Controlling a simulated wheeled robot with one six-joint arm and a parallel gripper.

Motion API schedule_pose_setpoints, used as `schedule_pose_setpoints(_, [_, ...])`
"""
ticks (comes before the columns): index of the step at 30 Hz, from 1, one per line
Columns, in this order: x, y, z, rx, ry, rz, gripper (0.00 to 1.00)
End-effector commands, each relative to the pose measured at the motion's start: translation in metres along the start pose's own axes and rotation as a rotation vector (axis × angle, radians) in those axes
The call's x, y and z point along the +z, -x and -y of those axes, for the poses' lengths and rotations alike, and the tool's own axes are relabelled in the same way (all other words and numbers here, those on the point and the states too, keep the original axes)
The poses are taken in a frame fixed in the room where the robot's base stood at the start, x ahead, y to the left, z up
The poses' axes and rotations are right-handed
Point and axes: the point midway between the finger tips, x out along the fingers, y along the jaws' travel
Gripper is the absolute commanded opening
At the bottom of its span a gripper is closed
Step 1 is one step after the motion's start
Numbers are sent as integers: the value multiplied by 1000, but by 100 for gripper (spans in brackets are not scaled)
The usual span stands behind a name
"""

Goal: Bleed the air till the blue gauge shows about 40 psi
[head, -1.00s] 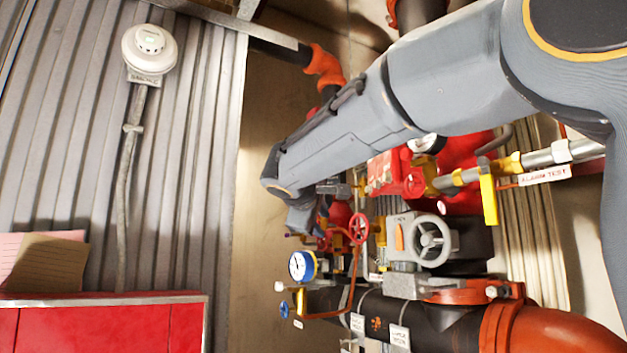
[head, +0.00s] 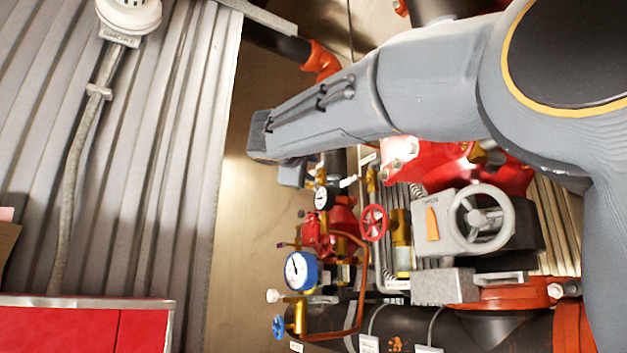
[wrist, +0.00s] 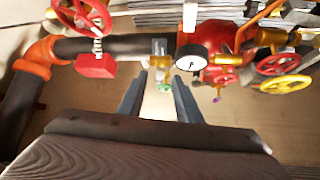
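The blue gauge (head: 300,271) has a white face and a blue rim, and stands on brass fittings low in the middle of the head view. Its needle points up and a little left; the numbers are too small to read. A small blue handwheel (head: 278,327) sits below it. My gripper (wrist: 159,84) is open in the wrist view, with its two dark fingers apart. In the head view my arm mostly hides the gripper.
A black-rimmed gauge (wrist: 191,56) and red pipework lie right of the fingers. Red (wrist: 283,62) and yellow (wrist: 287,84) handwheels are farther right. A large grey handwheel (head: 482,219) stands right of the blue gauge. A red cabinet (head: 80,330) is at lower left.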

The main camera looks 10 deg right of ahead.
Motion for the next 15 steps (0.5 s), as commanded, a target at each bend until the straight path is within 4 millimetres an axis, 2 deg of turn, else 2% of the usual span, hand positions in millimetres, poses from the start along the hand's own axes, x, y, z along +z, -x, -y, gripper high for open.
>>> schedule_pose_setpoints(9, [-3, -47, -2, -3, 1, -3, 31])
schedule_pose_setpoints(15, [-2, -65, -1, -2, -1, -3, 31])
